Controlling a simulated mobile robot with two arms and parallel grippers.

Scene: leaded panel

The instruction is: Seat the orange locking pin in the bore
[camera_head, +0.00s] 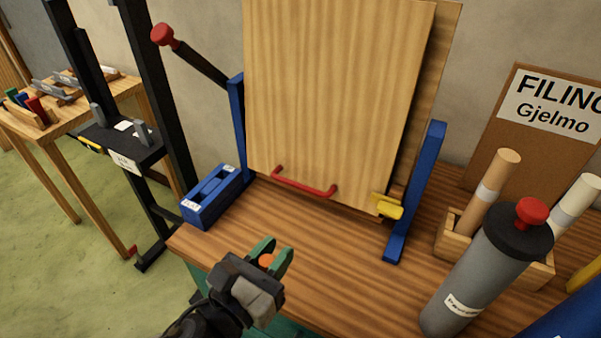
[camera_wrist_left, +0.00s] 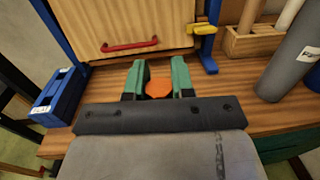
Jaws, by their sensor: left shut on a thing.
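My left gripper (camera_head: 269,258) has green fingers and is shut on the orange locking pin (camera_head: 266,261). It holds the pin over the front edge of the wooden bench. In the left wrist view the round orange end of the pin (camera_wrist_left: 158,89) shows between the two fingertips (camera_wrist_left: 158,80). The rest of the pin is hidden by the gripper. A wooden panel (camera_head: 335,95) with a red handle (camera_head: 303,183) stands upright between blue posts behind the gripper. I cannot make out the bore in either view. My right gripper is in neither view.
A blue block with slots (camera_head: 212,197) sits at the bench's left edge. A yellow clip (camera_head: 388,206) is at the panel's lower right corner. A grey canister with a red knob (camera_head: 487,270) and a wooden holder with rolls (camera_head: 450,236) stand at right. The bench (camera_head: 335,240) is clear before the panel.

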